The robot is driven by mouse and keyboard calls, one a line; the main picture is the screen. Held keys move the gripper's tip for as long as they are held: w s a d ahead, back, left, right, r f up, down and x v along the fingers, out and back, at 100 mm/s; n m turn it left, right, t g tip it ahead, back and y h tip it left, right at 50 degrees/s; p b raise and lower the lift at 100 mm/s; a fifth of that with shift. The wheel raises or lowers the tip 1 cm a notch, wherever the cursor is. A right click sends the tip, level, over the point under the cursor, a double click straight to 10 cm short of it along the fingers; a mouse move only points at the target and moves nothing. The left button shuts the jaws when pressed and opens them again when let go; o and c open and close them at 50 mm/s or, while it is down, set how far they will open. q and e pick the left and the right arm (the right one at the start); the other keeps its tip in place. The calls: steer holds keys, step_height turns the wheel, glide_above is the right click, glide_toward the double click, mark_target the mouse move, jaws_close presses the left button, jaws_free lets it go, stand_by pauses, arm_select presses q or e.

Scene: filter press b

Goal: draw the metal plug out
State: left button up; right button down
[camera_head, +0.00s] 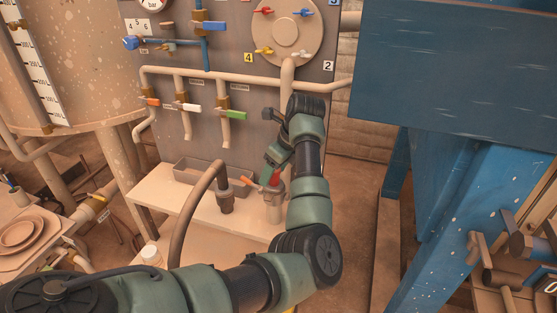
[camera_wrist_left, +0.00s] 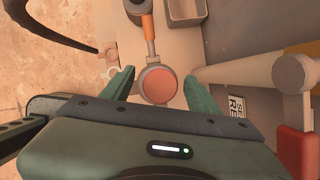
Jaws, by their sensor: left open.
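My left gripper (camera_head: 272,163) is open above the low bench, beside the vertical pipe. In the left wrist view its two green fingers (camera_wrist_left: 160,88) stand apart, one on each side of a round grey-rimmed fitting with a reddish face (camera_wrist_left: 157,84). This round piece appears to be the metal plug, seen end-on. No contact between fingers and plug is visible, and the depth between them is hard to tell. An orange lever (camera_wrist_left: 149,28) lies just beyond it. In the head view the grey fitting (camera_head: 273,205) is partly hidden by my arm. My right gripper is not in view.
A grey tray (camera_head: 196,173) stands behind. A pipe and red handle (camera_wrist_left: 297,150) are close on the wrist view's right. A blue frame (camera_head: 455,210) stands right.

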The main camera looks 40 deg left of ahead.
arm_select(q)
steer(key=shift+a+f, duration=0.25)
steer(key=shift+f, duration=0.35)
jaws_close()
steer(key=shift+r, duration=0.15)
steer(key=shift+r+p, duration=1.4)
steer(key=shift+r, duration=1.75)
steer(key=shift+r, duration=0.5)
